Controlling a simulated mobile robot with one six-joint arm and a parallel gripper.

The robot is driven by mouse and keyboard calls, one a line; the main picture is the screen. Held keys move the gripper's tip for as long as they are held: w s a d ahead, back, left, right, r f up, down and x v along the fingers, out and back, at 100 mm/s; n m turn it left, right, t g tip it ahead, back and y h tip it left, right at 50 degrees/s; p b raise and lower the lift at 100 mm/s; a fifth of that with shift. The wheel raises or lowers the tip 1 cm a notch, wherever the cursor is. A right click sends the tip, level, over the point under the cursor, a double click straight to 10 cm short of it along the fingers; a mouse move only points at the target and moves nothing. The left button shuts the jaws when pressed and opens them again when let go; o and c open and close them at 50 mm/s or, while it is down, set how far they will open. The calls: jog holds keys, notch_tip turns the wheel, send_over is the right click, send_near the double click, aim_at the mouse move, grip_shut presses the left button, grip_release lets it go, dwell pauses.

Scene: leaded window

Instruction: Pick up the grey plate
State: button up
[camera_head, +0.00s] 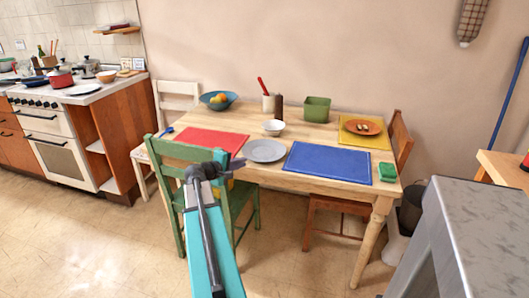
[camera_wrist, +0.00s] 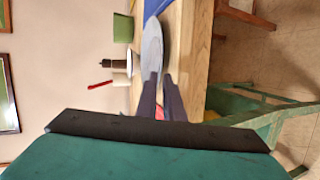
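The grey plate (camera_head: 265,151) lies flat on the wooden table (camera_head: 305,133), between the red mat and the blue mat. It also shows nearly edge-on in the wrist view (camera_wrist: 153,45), just beyond my fingertips. My gripper (camera_head: 234,160) is at the table's front edge, just left of the plate. In the wrist view my gripper (camera_wrist: 162,76) has two dark fingers with a narrow gap between them. The plate's near rim lines up with the left finger's tip; I cannot tell whether they touch. The gripper holds nothing.
A red mat (camera_head: 211,141), a white bowl (camera_head: 274,127) and a blue mat (camera_head: 329,162) surround the plate. The green chair (camera_head: 187,156) stands close by my arm at the table's front. A green container (camera_head: 317,109) stands farther back.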

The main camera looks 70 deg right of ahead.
aim_at(250, 165)
jog(key=shift+x, duration=0.85)
jog(key=shift+x, duration=2.6)
grip_shut()
